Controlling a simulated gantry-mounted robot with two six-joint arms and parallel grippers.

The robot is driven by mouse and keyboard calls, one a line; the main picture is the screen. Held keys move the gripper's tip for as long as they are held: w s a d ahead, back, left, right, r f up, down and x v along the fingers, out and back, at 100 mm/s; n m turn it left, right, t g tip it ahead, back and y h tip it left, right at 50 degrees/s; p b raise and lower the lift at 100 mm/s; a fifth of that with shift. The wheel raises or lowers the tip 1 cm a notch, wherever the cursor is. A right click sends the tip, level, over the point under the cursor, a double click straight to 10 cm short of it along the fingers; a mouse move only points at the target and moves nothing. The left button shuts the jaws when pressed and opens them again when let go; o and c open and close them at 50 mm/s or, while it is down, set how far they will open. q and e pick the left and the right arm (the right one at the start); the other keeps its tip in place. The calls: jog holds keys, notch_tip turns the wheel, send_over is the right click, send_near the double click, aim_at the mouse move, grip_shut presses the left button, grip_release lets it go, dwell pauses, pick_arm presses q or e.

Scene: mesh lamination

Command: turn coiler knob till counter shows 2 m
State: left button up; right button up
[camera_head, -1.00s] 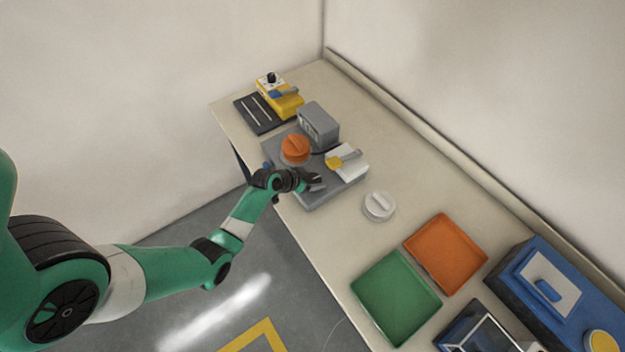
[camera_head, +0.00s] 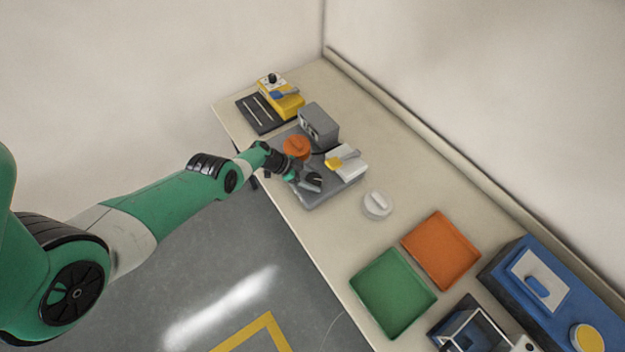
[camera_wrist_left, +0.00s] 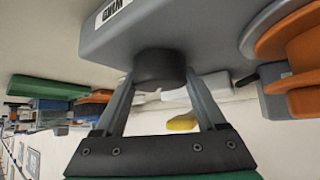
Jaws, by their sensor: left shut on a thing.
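The coiler is a grey base (camera_head: 325,192) on the bench with an orange spool (camera_head: 297,146) and a grey box (camera_head: 320,122) behind it. My left gripper (camera_head: 312,183) is at the base's front edge. In the left wrist view, the fingers of my left gripper (camera_wrist_left: 160,88) are shut on a dark round knob (camera_wrist_left: 160,66) on a grey body with a white label (camera_wrist_left: 113,11). The orange spool also shows at the right there (camera_wrist_left: 300,45). I cannot read any counter figure. The right gripper is not in view.
A white round lid (camera_head: 377,205), a green tray (camera_head: 393,292) and an orange tray (camera_head: 441,250) lie farther right. A yellow device (camera_head: 281,99) stands at the far left end.

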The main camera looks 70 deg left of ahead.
aim_at(312, 179)
pick_arm(q)
jog(key=shift+f+m+h+b, duration=0.1)
jog(key=shift+m+h+b, duration=0.2)
dwell(0.4)
jog(key=o, duration=1.3)
notch_tip(312, 179, up, 5)
jog(key=p, duration=0.5)
jog(key=shift+s+d, duration=0.15)
jog(key=s+d+r+p, duration=0.2)
jog(key=s+d+p, duration=0.1)
jog(key=p, duration=0.4)
jog(key=s+d+r+p, duration=0.3)
jog(key=d+p, duration=0.1)
jog(key=p, duration=0.2)
jog(key=s+d+r+p, duration=0.3)
jog(key=p, duration=0.4)
jog(key=shift+d+r+p, duration=0.15)
jog(key=shift+p, duration=0.2)
